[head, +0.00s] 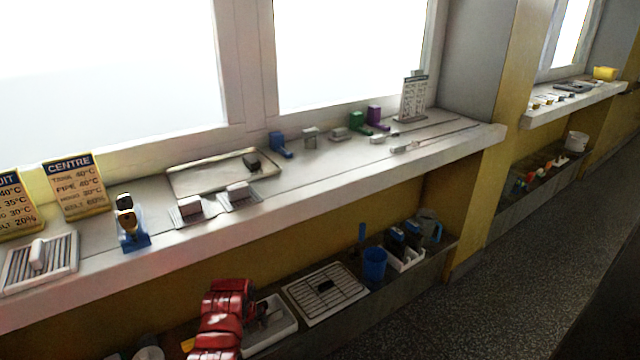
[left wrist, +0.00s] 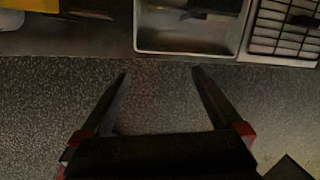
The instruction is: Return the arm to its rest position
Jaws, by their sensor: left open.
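My left arm (head: 226,312), red, rises from the bottom of the head view in front of the lower shelf. Its fingers cannot be made out clearly there. In the left wrist view my left gripper (left wrist: 159,73) is open, its two dark fingers spread apart with nothing between them. Behind the fingertips are the speckled floor and the front edge of the lower shelf. My right gripper does not show.
A white tray (head: 277,328) with dark items sits on the lower shelf beside the arm, with a wire rack (head: 345,297) and a blue cup (head: 374,279) to its right. The long white sill (head: 330,183) above carries signs, trays and small blocks. Open floor (head: 470,310) lies right.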

